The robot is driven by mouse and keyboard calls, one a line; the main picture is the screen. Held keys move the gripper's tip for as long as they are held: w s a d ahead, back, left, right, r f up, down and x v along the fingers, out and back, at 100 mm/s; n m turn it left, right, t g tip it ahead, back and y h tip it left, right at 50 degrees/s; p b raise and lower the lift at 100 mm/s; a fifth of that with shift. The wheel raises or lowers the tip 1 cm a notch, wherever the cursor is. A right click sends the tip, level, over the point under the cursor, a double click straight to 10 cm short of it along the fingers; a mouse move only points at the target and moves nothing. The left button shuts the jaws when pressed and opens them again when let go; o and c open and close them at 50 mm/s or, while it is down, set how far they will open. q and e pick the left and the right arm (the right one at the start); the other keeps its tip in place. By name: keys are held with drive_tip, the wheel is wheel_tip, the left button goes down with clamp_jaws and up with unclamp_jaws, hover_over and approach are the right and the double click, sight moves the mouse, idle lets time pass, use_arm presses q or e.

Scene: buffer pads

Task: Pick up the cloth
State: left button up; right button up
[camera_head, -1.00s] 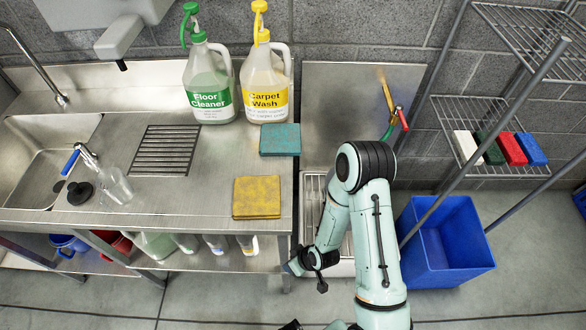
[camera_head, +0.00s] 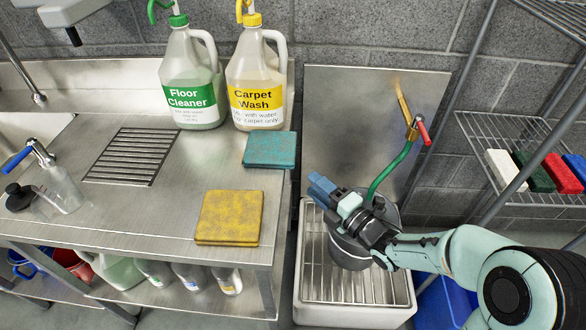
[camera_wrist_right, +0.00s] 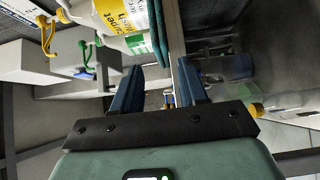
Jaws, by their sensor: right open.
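Two folded cloths lie flat on the steel counter: a yellow one (camera_head: 229,218) near the front edge and a teal one (camera_head: 269,149) behind it at the right edge. My right gripper (camera_head: 320,186) has blue fingers and is open and empty, just right of the counter edge, apart from both cloths. In the right wrist view the open fingers (camera_wrist_right: 157,88) stand apart, with the teal cloth (camera_wrist_right: 158,35) seen edge-on beyond them. The yellow cloth cannot be made out there. My left gripper is not in view.
A green-labelled floor cleaner jug (camera_head: 190,85) and a yellow-labelled carpet wash jug (camera_head: 257,85) stand behind the cloths. Below my right gripper, a dark bucket (camera_head: 350,250) sits in a floor sink (camera_head: 350,314). A wire shelf (camera_head: 480,130) stands right.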

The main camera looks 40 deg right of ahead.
sight(293, 168)
drive_tip(key=w, duration=0.4)
drive_tip(key=shift+a+p, duration=0.2)
drive_tip(key=shift+p, duration=0.1)
drive_tip(key=shift+w+f+b, duration=0.15)
drive_tip(key=shift+w+b, duration=0.35)
drive_tip(key=shift+w, duration=0.55)
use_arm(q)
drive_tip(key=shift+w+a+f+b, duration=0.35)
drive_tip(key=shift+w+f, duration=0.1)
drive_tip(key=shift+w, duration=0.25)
use_arm(e)
drive_tip(key=shift+w+a, duration=0.1)
drive_tip(key=shift+w, duration=0.65)
drive_tip(key=shift+c, duration=0.4)
clamp_jaws()
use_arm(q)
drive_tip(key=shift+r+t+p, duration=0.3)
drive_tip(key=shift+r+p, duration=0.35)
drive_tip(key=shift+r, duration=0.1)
use_arm(e)
wheel_tip(293, 168, up, 3)
drive_tip(key=shift+f, duration=0.1)
